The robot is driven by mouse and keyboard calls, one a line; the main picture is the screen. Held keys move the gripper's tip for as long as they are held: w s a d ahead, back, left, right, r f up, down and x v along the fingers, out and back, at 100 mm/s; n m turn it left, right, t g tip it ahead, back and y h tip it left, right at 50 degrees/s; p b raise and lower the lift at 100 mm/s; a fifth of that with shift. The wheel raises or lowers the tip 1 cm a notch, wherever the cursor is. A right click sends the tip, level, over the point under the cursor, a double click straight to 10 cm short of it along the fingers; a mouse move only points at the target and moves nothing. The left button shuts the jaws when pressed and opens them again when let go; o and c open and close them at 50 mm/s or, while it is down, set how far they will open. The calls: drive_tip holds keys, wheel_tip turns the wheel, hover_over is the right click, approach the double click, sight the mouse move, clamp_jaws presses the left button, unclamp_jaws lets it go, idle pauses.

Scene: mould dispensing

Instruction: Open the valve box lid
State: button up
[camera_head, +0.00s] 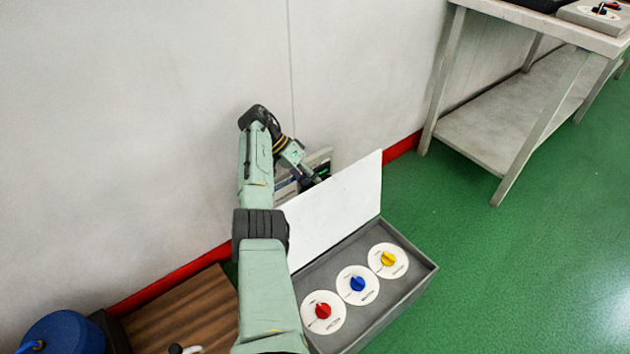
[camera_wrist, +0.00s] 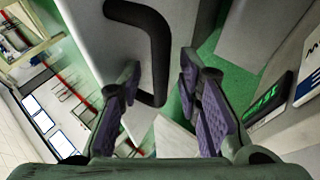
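The valve box (camera_head: 405,305) is a grey box on the floor against the wall. Its white lid (camera_head: 338,208) stands raised, roughly upright along the box's back edge. Inside, a red valve knob (camera_head: 323,311), a blue one (camera_head: 357,284) and a yellow one (camera_head: 388,259) lie uncovered. My gripper (camera_head: 314,180) is behind the lid, partly hidden by it. In the wrist view, my gripper's purple-padded fingers (camera_wrist: 160,78) are spread apart. A dark bent handle (camera_wrist: 157,45) on a pale panel lies between and beyond the fingertips; I cannot tell whether they touch it.
A wall-side unit with a dark display (camera_head: 322,172) is close behind my gripper; a green-lit panel (camera_wrist: 265,103) shows at right in the wrist view. A pale table (camera_head: 500,150) stands upper right. A wooden surface (camera_head: 185,310) and blue round object (camera_head: 62,334) are lower left. Green floor is clear right.

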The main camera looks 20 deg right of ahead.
drive_tip(key=shift+a+r, duration=0.1)
drive_tip(key=shift+r, duration=0.05)
wheel_tip(320, 180, up, 10)
idle(0.5)
idle(0.4)
